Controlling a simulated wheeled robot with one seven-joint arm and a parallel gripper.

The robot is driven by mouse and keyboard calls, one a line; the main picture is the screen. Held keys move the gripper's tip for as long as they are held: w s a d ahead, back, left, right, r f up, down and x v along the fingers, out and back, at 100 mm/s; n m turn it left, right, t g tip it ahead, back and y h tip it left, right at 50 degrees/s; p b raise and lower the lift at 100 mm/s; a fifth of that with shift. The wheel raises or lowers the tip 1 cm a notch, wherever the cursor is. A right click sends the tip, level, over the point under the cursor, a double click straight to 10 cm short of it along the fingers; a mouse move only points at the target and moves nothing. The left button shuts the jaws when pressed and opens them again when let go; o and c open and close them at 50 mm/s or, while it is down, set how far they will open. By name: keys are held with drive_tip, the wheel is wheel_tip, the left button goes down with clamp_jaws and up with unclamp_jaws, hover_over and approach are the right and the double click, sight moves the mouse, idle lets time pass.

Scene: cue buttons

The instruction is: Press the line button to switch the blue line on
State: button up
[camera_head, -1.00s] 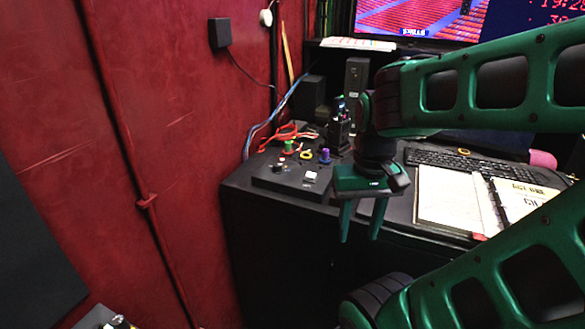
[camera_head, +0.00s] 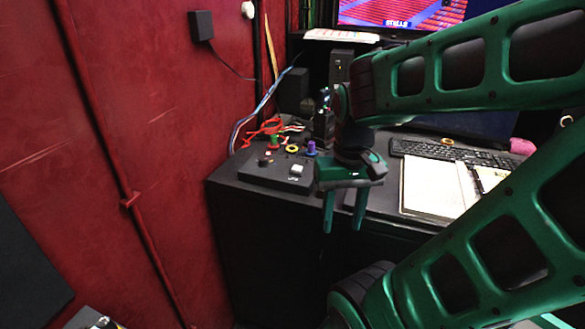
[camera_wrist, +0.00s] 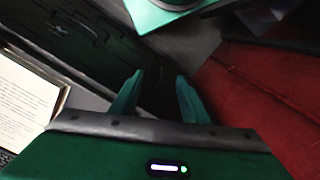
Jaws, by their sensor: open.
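A black button panel (camera_head: 252,175) lies on the left front corner of the dark desk. It carries a green knob (camera_head: 275,142), a purple knob (camera_head: 311,148), a yellow ring (camera_head: 291,149), a small reddish knob (camera_head: 265,162) and a pale square button or switch (camera_head: 297,169). I cannot read any labels, so which one is the line button cannot be told. My gripper (camera_head: 343,228) is open and empty, pointing down in front of the desk's front edge, right of the panel and apart from it. In the wrist view its fingers (camera_wrist: 159,78) show nothing between them; the panel is not recognisable there.
A keyboard (camera_head: 455,153) and an open notebook (camera_head: 432,187) lie on the desk to the right. Red and blue cables (camera_head: 245,125) run behind the panel. A red wall (camera_head: 150,150) closes off the left. My arm covers much of the right side.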

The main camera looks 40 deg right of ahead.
clamp_jaws()
idle(1.9)
